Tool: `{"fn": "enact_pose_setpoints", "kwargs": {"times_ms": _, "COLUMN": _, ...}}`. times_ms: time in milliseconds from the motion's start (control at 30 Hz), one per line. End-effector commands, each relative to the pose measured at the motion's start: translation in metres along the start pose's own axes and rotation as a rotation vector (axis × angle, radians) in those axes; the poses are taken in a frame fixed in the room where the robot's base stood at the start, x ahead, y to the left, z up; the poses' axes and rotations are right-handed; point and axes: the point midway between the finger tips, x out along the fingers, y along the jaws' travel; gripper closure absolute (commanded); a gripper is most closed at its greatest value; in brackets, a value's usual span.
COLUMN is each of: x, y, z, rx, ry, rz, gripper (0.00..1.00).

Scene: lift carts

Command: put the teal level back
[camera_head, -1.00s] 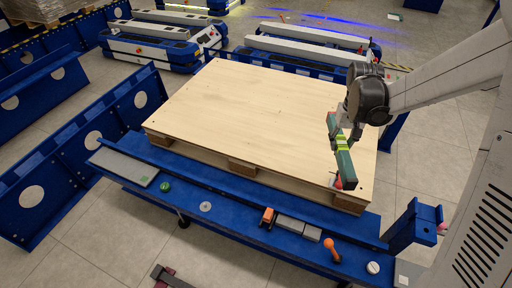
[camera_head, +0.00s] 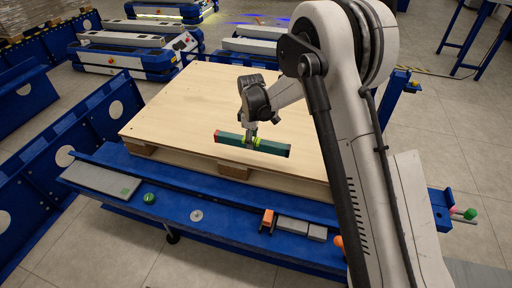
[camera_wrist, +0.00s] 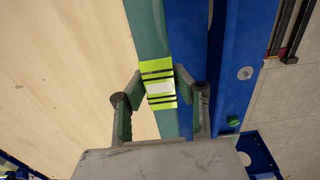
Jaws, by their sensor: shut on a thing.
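The teal level (camera_head: 276,149) is a long bar, with a small reddish patch at its left end in the head view. My gripper (camera_head: 252,141) is shut on its middle and holds it roughly level near the pallet's front edge. In the wrist view my gripper (camera_wrist: 160,88) has its fingers on both sides of the level (camera_wrist: 145,25), at a yellow-green banded section with a white patch. The level lies over the line between the wooden board and the blue ledge. I cannot tell how high it is held.
The wooden pallet (camera_head: 190,105) fills the middle. The blue ledge (camera_head: 172,206) in front bears a grey plate (camera_head: 100,179), a green knob (camera_head: 149,198), a white disc (camera_head: 196,215), an orange-and-black item (camera_head: 267,220) and grey blocks (camera_head: 293,225). My arm hides the ledge's right part.

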Motion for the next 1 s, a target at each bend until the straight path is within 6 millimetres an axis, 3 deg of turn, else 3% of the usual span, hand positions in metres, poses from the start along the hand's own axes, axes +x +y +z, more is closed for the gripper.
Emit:
{"fn": "enact_pose_setpoints", "kwargs": {"times_ms": 200, "x": 0.030, "y": 0.045, "z": -0.003, "rx": 0.003, "ry": 0.000, "rz": 0.000, "gripper": 1.00}}
{"fn": "enact_pose_setpoints", "kwargs": {"times_ms": 400, "x": 0.046, "y": 0.074, "z": -0.006, "rx": 0.003, "ry": 0.000, "rz": 0.000, "gripper": 1.00}}
{"fn": "enact_pose_setpoints", "kwargs": {"times_ms": 633, "x": 0.055, "y": 0.083, "z": -0.007, "rx": 0.002, "ry": 0.000, "rz": 0.000, "gripper": 1.00}}
{"fn": "enact_pose_setpoints", "kwargs": {"times_ms": 900, "x": 0.089, "y": 0.083, "z": -0.007, "rx": 0.003, "ry": 0.000, "rz": 0.000, "gripper": 1.00}}
{"fn": "enact_pose_setpoints", "kwargs": {"times_ms": 1000, "x": 0.091, "y": 0.082, "z": -0.006, "rx": 0.003, "ry": 0.000, "rz": 0.000, "gripper": 1.00}}
